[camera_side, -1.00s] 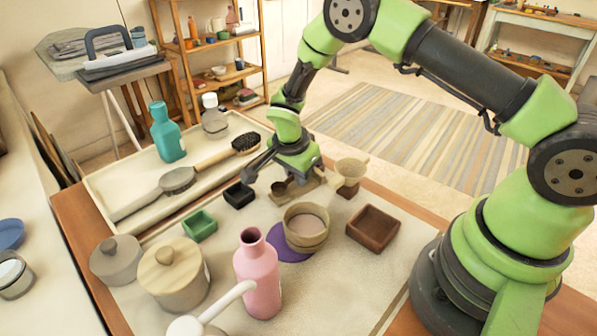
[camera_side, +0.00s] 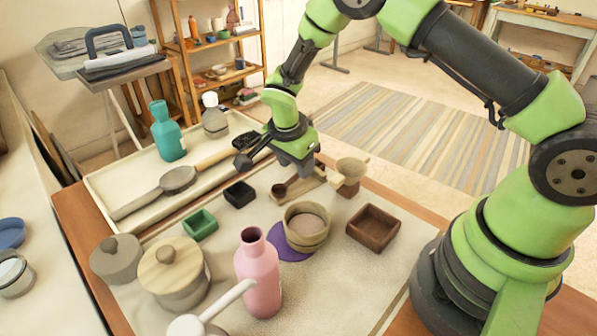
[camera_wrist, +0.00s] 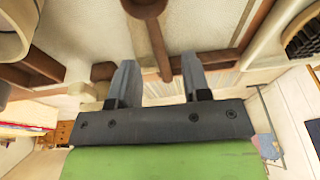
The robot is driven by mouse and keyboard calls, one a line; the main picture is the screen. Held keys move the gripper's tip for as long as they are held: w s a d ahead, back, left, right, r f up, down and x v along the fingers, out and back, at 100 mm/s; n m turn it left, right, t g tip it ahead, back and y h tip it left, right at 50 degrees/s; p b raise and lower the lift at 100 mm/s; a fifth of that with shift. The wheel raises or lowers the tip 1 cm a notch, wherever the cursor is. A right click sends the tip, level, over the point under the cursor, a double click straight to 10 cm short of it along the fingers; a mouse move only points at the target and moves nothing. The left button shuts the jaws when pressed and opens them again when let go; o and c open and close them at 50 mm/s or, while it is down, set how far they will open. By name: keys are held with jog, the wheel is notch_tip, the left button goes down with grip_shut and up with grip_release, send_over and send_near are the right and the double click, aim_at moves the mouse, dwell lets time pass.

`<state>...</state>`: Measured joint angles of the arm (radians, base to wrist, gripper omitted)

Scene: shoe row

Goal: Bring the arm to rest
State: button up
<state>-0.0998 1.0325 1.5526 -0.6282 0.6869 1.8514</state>
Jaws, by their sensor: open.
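My gripper (camera_side: 297,168) hangs above the back of the work mat, over a small wooden rest (camera_side: 303,188) with a dark wooden scoop (camera_side: 281,190). In the wrist view my gripper (camera_wrist: 160,82) shows two fingers apart with nothing held between them. The scoop's handle (camera_wrist: 158,50) appears beyond the gap between the fingers, and the rest (camera_wrist: 215,60) lies beyond too.
A cream tray (camera_side: 130,182) holds a teal bottle (camera_side: 166,132), a grey bottle (camera_side: 214,117) and brushes. On the mat (camera_side: 352,284) stand a pink bottle (camera_side: 258,275), lidded pots (camera_side: 172,273), a round container (camera_side: 307,228), a strainer (camera_side: 350,172) and small square trays (camera_side: 373,228). Air above them looks clear.

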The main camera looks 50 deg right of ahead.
jog(key=v, duration=0.5)
jog(key=shift+r, duration=0.25)
jog(key=s+r+n+t+y, duration=0.1)
jog(key=s+r+n+t, duration=0.2)
jog(key=r, duration=0.5)
jog(key=s+r+n+y, duration=0.1)
jog(key=s+r+n, duration=0.3)
jog(key=r, duration=0.5)
jog(key=s+a+r+n+t+y, duration=0.1)
jog(key=s+r+n+t, duration=0.1)
jog(key=s, duration=0.5)
jog(key=s+a+r+n+t+y, duration=0.1)
jog(key=s+n, duration=0.3)
jog(key=s, duration=0.4)
jog(key=shift+r+n+t+y, duration=0.3)
jog(key=shift+r+t+y, duration=0.1)
jog(key=shift+r, duration=0.45)
